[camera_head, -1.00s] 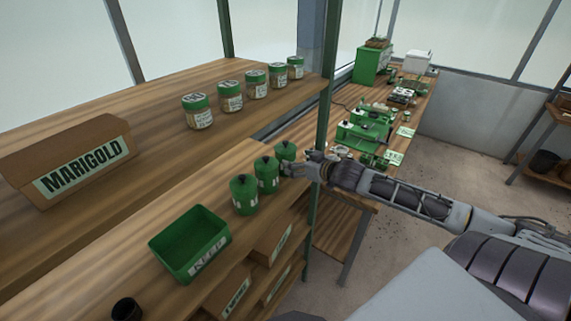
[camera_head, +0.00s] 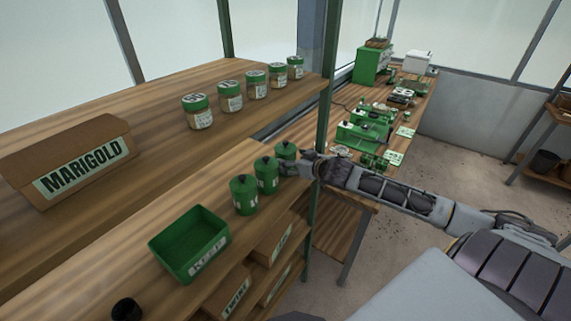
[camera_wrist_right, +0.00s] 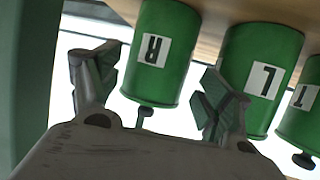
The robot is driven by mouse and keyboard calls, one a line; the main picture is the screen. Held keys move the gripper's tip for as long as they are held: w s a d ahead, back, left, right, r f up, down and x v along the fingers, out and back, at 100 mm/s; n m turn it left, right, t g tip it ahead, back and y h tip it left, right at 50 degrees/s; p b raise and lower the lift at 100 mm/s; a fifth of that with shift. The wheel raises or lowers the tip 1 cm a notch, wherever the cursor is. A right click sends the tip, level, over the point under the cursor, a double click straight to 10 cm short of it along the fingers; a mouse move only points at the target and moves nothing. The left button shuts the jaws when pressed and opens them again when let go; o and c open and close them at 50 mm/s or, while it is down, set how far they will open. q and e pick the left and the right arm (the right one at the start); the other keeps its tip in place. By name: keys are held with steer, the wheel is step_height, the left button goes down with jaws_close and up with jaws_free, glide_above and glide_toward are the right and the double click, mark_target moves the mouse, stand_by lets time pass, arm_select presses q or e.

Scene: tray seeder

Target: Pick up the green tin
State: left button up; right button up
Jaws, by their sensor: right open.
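Three green tins with dark knobs stand in a row on the lower shelf: a near tin (camera_head: 244,195), a middle tin (camera_head: 266,176) and a far tin (camera_head: 285,151). My right gripper (camera_head: 287,167) is beside the far tin, which it partly hides in the head view. In the right wrist view, upside down, my right gripper (camera_wrist_right: 155,85) is open, its fingertips apart, with the tin marked R (camera_wrist_right: 163,75) ahead between them. The tin marked L (camera_wrist_right: 262,55) is beside the right-hand finger, and a third tin (camera_wrist_right: 302,115) is at the edge. My left gripper is not seen.
A green shelf post (camera_head: 322,110) stands close to my right gripper. An open green box (camera_head: 158,240) sits nearer on the same shelf. Several jars (camera_head: 231,97) and a marigold box (camera_head: 120,142) are on the upper shelf. A bench with green equipment (camera_head: 366,127) lies beyond.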

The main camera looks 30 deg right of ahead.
mark_target(286, 142)
steer(key=shift+w, duration=0.15)
stand_by(0.3)
steer(key=shift+p+x, duration=0.5)
steer(key=shift+x, duration=1.95)
steer(key=shift+w+r, duration=0.1)
steer(key=c, duration=1)
steer(key=shift+r+b, duration=0.55)
steer(key=shift+r, duration=4.45)
